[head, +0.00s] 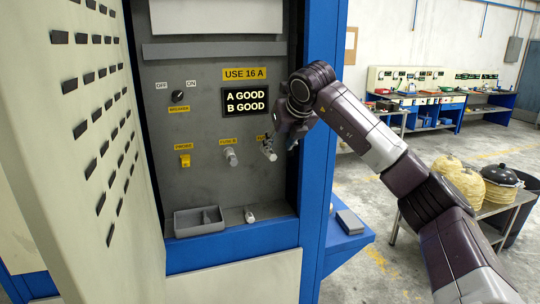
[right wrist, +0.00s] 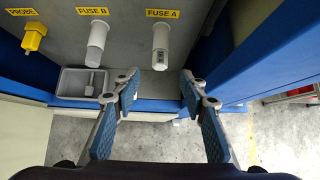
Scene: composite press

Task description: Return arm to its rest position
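My right arm (head: 385,160) reaches from the lower right into the open cabinet. Its right gripper (head: 284,140) is beside the fuse A holder (head: 268,152) on the grey panel (head: 210,110). In the right wrist view the gripper (right wrist: 159,88) has its two blue-padded fingers wide apart with nothing between the tips. The white fuse A holder (right wrist: 160,45) is ahead of the fingers and apart from them. The fuse B holder (head: 231,156) is to its left. The display (head: 247,102) reads "A GOOD, B GOOD". My left gripper is not in view.
The blue cabinet frame (head: 315,150) stands close to the right arm. The open door (head: 85,130) fills the left.

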